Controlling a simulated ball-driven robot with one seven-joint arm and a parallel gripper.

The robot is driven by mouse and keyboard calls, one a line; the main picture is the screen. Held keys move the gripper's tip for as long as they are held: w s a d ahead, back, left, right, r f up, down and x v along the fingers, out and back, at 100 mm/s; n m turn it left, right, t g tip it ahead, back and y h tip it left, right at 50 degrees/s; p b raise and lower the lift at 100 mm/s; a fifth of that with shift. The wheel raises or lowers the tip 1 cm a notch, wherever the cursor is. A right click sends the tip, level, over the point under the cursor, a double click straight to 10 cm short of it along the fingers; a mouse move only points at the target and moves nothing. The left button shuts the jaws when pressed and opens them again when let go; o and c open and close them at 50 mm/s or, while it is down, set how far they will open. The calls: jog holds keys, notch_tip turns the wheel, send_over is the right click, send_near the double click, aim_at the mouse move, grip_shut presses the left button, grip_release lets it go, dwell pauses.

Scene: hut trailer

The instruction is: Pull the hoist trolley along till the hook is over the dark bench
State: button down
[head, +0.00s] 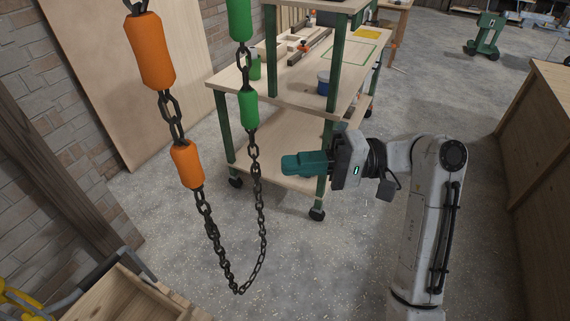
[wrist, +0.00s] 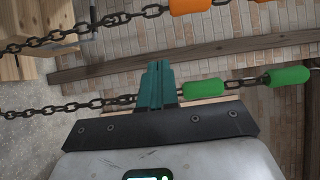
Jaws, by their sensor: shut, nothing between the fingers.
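A hanging chain loop, the only hoist part I see, fills the left of the head view. Its left run carries orange grips (head: 151,50) and its right run carries green grips (head: 249,109). The black chain (head: 262,205) joins them at the bottom. My gripper (head: 288,165) is shut and empty, to the right of the green-grip run. In the wrist view the teal fingers (wrist: 157,68) overlap the line of the green-grip run (wrist: 205,89); I cannot tell whether they touch it. The orange grips (wrist: 190,6) lie at the top there. The trolley, hook and dark bench are not identifiable.
A wheeled wooden cart with green legs (head: 224,125) stands behind my gripper. A wooden crate (head: 120,295) is at the lower left. A wooden bench (head: 545,130) lines the right side. Concrete floor is open between cart and bench.

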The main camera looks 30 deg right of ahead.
jog(key=w+a+p, duration=0.1)
jog(key=a, duration=1.1)
jog(key=shift+w+p, duration=0.35)
jog(key=shift+a, duration=0.1)
